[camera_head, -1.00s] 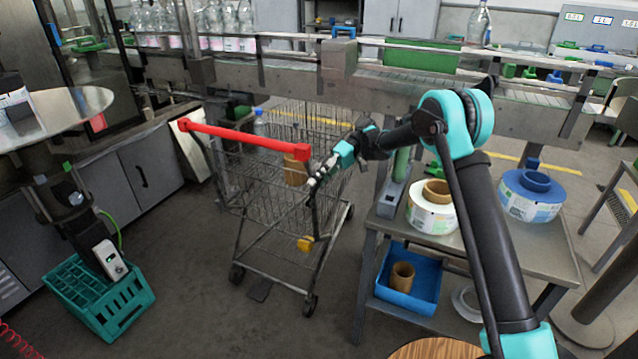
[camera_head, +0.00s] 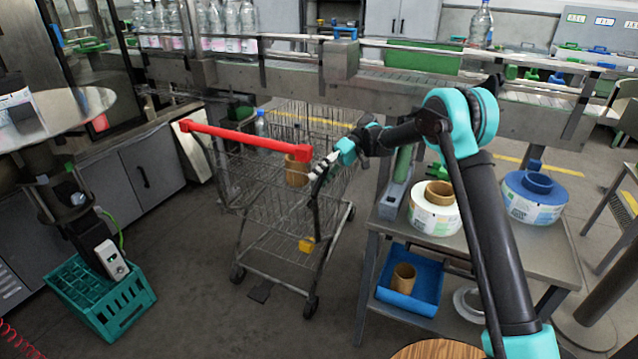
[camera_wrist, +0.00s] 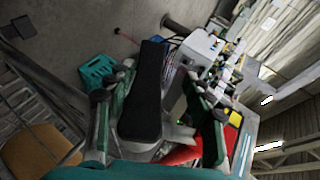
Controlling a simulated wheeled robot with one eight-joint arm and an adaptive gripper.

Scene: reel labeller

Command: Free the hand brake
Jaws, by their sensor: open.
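The cart (camera_head: 262,178) is a wire trolley with a red handle bar (camera_head: 245,141). A dark lever, likely the hand brake (camera_head: 316,203), hangs at the cart's right side, below the right end of the handle. My gripper (camera_head: 321,176) is at the top of this lever. In the wrist view a long black lever (camera_wrist: 146,92) lies between the two fingers of my gripper (camera_wrist: 158,95). The fingers are apart on either side of it, and I cannot tell whether either touches it. A yellow block (camera_head: 307,244) sits low on the cart frame.
A metal table (camera_head: 545,262) with white (camera_head: 434,217) and blue (camera_head: 531,201) label reels stands right of the cart, with a blue bin (camera_head: 408,301) below. A conveyor (camera_head: 280,72) runs behind. A green crate (camera_head: 101,303) is at left.

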